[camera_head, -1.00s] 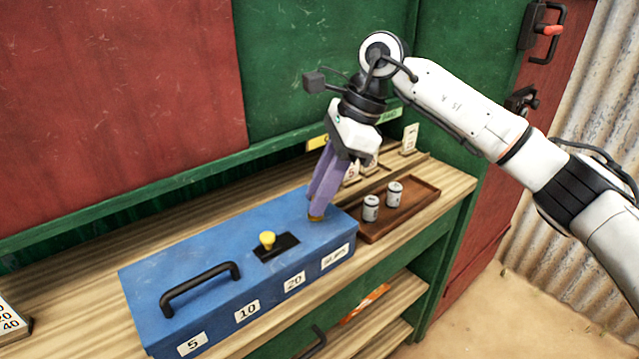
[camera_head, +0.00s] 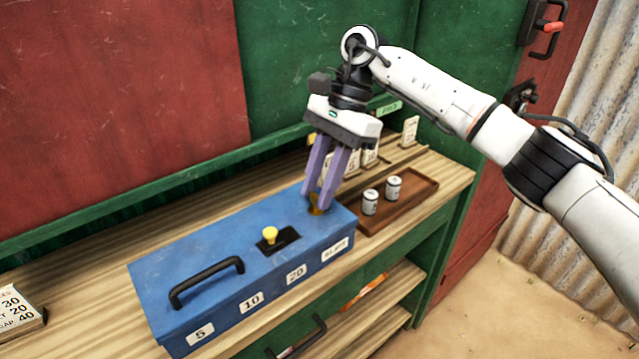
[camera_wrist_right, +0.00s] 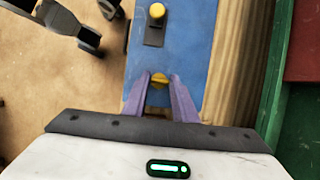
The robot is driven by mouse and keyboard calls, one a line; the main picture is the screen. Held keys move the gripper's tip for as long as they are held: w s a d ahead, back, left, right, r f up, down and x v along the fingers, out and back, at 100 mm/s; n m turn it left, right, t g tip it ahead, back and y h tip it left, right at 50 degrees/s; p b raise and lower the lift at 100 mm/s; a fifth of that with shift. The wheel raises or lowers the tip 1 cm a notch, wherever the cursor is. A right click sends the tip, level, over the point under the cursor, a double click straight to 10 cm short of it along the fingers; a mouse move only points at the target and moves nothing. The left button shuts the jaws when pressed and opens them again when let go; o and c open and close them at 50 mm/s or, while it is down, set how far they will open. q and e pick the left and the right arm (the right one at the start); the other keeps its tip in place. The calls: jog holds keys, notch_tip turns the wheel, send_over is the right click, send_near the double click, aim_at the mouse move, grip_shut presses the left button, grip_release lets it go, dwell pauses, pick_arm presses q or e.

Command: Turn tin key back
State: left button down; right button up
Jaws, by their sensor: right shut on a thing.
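The blue tin (camera_head: 225,252) lies on the wooden counter, with a black handle on its lid and number labels on its front. A small brass key (camera_head: 315,211) stands up at the right end of the lid; it also shows in the right wrist view (camera_wrist_right: 159,80). My right gripper (camera_head: 318,205) points down over it, its purple fingers shut on the key and partly hiding it. A yellow knob (camera_head: 269,234) sits on a black plate in the middle of the lid; it shows in the right wrist view (camera_wrist_right: 157,11) too. My left gripper is not in view.
A brown wooden tray (camera_head: 420,200) with two small cans (camera_head: 370,201) stands right of the tin. Upright cards (camera_head: 370,156) stand behind the gripper. A price card (camera_head: 18,312) lies at the left edge. The counter behind the tin is clear.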

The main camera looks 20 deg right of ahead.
dwell(0.3)
jog(key=o, duration=1)
jog(key=shift+o, duration=0.2)
jog(key=shift+r, duration=0.1)
jog(key=v, duration=1)
jog(key=shift+d+r, duration=0.1)
